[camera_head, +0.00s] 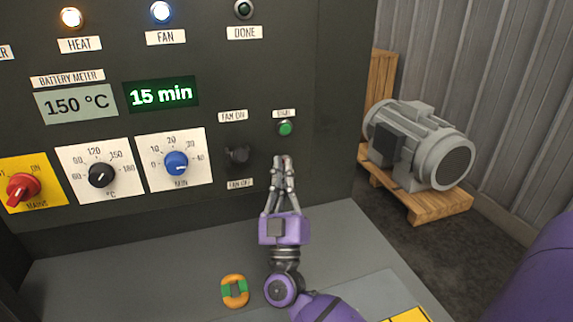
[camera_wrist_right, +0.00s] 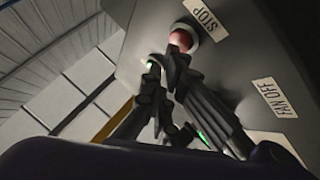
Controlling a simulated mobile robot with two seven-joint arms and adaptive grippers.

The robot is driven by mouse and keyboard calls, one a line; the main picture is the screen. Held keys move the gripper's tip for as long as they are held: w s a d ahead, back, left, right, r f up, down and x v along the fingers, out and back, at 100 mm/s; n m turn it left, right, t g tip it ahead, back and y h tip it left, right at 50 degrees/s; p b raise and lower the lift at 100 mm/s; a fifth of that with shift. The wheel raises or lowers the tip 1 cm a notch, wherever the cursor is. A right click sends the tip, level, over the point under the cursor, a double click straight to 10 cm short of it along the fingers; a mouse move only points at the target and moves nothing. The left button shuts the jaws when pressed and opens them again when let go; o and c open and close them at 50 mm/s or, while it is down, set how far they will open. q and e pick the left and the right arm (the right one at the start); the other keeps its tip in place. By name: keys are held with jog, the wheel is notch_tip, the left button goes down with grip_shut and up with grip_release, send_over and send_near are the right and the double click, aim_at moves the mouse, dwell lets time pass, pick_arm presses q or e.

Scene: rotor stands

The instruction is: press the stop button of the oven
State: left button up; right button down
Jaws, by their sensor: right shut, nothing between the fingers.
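The oven's dark control panel (camera_head: 215,60) fills the left and middle of the head view. The red stop button (camera_wrist_right: 185,29) shows in the right wrist view beside its STOP label (camera_wrist_right: 204,14). In the head view it is hidden behind my right fingertips. My right gripper (camera_head: 282,160) is shut and empty, pointing at the panel just below the green button (camera_head: 285,128). In the right wrist view its fingertips (camera_wrist_right: 168,55) overlap the red button; I cannot tell whether they touch it. My left gripper is not in view.
A black fan switch (camera_head: 238,156) sits just left of my right fingers. The blue timer knob (camera_head: 176,162) and red mains switch (camera_head: 23,187) are farther left. A green and orange ring (camera_head: 235,291) lies on the grey ledge below. A grey motor (camera_head: 420,145) stands on a pallet at right.

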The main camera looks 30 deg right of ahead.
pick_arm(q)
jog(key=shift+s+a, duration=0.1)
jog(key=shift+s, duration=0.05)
pick_arm(e)
jog(key=shift+w+d, duration=0.1)
jog(key=shift+w, duration=0.15)
dwell(0.3)
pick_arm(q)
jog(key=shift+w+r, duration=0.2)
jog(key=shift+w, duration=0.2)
pick_arm(e)
jog(key=shift+w, duration=0.1)
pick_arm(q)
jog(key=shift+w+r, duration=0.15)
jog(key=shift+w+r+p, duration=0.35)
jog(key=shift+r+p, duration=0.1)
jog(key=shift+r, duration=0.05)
pick_arm(e)
jog(key=shift+s, duration=0.8)
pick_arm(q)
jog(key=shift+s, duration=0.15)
pick_arm(e)
jog(key=shift+f, duration=0.1)
